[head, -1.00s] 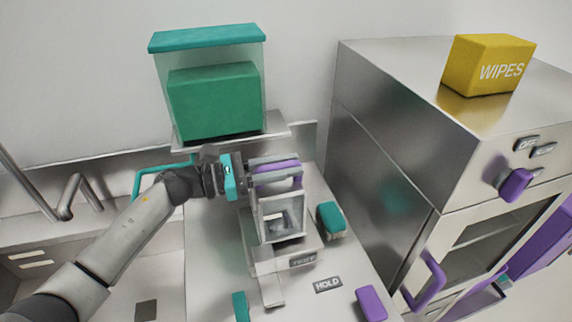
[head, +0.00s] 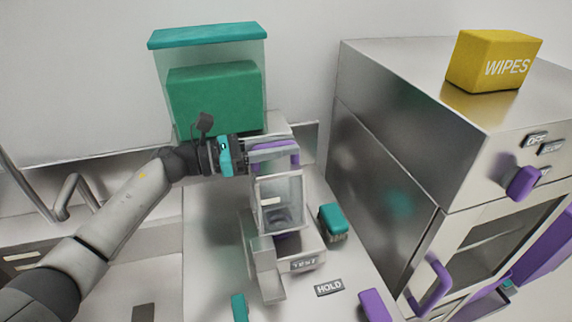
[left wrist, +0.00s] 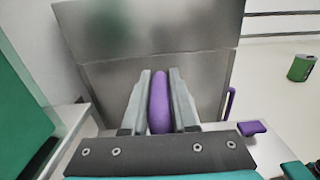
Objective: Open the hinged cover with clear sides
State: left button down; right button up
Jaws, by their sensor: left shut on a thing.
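The hinged cover with clear sides (head: 280,190) stands tilted up over the small grey device (head: 285,262) on the bench, its clear panel facing the front. A purple handle (head: 288,147) is at its top. My left gripper (head: 275,154) reaches in from the left and is shut on this handle. In the left wrist view the purple handle (left wrist: 160,103) lies between the two grey fingers of the left gripper (left wrist: 160,90). The hinge is hidden. My right gripper is not in view.
A clear container with a teal lid (head: 208,35) and green contents stands behind my left gripper. A large steel cabinet (head: 385,150) is close on the right, with a yellow wipes box (head: 493,60) on top. A teal block (head: 333,221) sits beside the device.

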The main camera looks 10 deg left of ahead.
pick_arm(q)
jog(key=w+a+r+n+b, duration=0.1)
jog(key=w+a+n+b, duration=0.2)
jog(key=w+n+b, duration=0.2)
jog(key=shift+w+a+r+b, duration=0.25)
jog(key=shift+w+b, duration=0.85)
jog(key=shift+w, duration=0.5)
jog(key=c, duration=0.7)
grip_release()
jog(key=shift+c, duration=0.2)
jog(key=shift+a+f, duration=0.1)
jog(key=b+v, duration=0.1)
jog(key=v, duration=1.4)
jog(key=shift+b, duration=0.4)
